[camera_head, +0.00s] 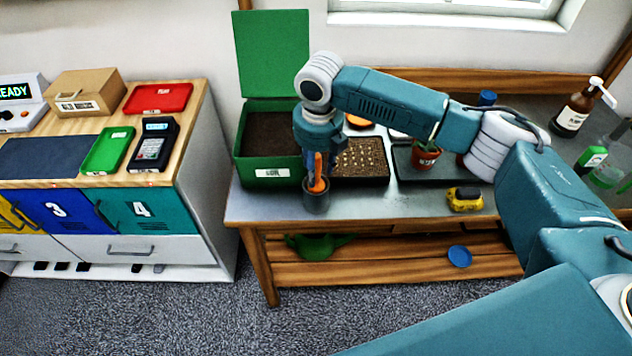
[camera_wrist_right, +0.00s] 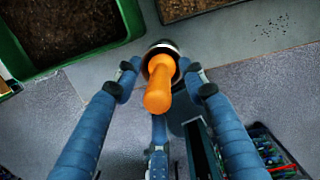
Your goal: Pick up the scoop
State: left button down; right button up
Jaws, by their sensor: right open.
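The scoop's orange handle (camera_head: 318,178) stands up out of a small dark grey cup (camera_head: 316,202) near the front left edge of the metal-topped bench. The rest of the scoop is hidden in the cup. My right gripper (camera_head: 318,165) points down over the cup. In the right wrist view, its open blue fingers (camera_wrist_right: 158,80) are spread around the orange handle (camera_wrist_right: 158,92), with gaps on both sides. The cup's rim (camera_wrist_right: 163,47) shows behind the handle. My left gripper is not in view.
A green soil bin (camera_head: 270,170) with its lid raised stands close left of the gripper. A seed tray (camera_head: 360,178) sits just behind right, with a potted plant (camera_head: 426,155) farther right. A yellow-black object (camera_head: 465,199) lies near the front edge. Bare bench lies between.

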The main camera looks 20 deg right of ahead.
jog(key=shift+f, duration=0.25)
grip_shut()
jog(key=shift+r, duration=0.1)
